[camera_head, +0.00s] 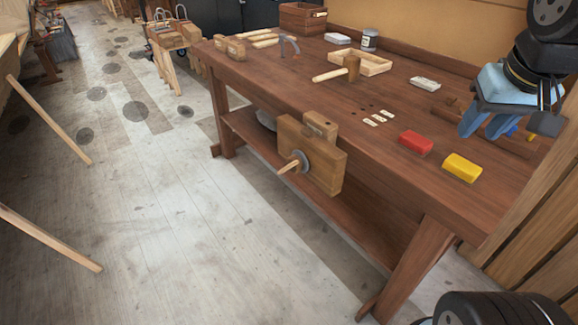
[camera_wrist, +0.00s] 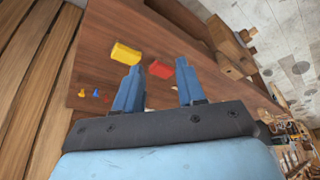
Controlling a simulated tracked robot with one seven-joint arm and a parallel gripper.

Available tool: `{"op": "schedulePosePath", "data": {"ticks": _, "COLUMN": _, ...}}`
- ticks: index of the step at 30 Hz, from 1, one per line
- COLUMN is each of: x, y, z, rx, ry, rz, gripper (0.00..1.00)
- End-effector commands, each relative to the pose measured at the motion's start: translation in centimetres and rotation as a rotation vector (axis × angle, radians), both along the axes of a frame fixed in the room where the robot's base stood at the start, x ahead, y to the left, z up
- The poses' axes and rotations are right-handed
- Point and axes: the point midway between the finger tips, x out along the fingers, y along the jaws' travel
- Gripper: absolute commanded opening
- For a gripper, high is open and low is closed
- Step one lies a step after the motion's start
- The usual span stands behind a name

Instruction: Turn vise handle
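The vise (camera_head: 312,160) is a wooden block jaw on the front edge of the workbench. Its handle (camera_head: 289,167) is a light wooden bar through a round grey hub, sticking out toward the lower left. My gripper (camera_head: 480,128) is at the right of the head view, above the bench's right end and well apart from the vise. Its two blue fingers are spread with nothing between them. They also show apart in the wrist view (camera_wrist: 158,88).
A red block (camera_head: 416,142) and a yellow block (camera_head: 462,167) lie on the workbench (camera_head: 380,115) near its front edge. A mallet (camera_head: 340,72), a wooden frame and a can stand farther back. The floor (camera_head: 190,220) before the vise is clear.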

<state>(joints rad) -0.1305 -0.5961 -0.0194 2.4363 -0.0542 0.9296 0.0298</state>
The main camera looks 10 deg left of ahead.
Motion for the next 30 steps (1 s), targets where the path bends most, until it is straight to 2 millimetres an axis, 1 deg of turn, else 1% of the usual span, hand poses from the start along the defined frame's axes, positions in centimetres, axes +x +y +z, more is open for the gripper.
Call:
{"op": "schedulePosePath", "data": {"ticks": 1, "x": 1.1, "y": 0.4, "z": -0.4, "rx": -0.013, "ry": 0.034, "rz": 0.029, "gripper": 0.39}}
{"op": "schedulePosePath", "data": {"ticks": 3, "x": 2.5, "y": 1.0, "z": -1.0, "rx": -0.034, "ry": 0.074, "rz": 0.063, "gripper": 0.39}}
{"op": "schedulePosePath", "data": {"ticks": 8, "x": 5.5, "y": 2.5, "z": -2.4, "rx": -0.093, "ry": 0.163, "rz": 0.14, "gripper": 0.39}}
{"op": "schedulePosePath", "data": {"ticks": 14, "x": 9.1, "y": 5.1, "z": -4.8, "rx": -0.188, "ry": 0.264, "rz": 0.235, "gripper": 0.39}}
{"op": "schedulePosePath", "data": {"ticks": 21, "x": 12.8, "y": 9.1, "z": -8.4, "rx": -0.334, "ry": 0.368, "rz": 0.347, "gripper": 0.39}}
{"op": "schedulePosePath", "data": {"ticks": 26, "x": 14.8, "y": 12.2, "z": -11.1, "rx": -0.449, "ry": 0.425, "rz": 0.422, "gripper": 0.39}}
{"op": "schedulePosePath", "data": {"ticks": 30, "x": 16.2, "y": 15.1, "z": -13.6, "rx": -0.56, "ry": 0.464, "rz": 0.484, "gripper": 0.39}}
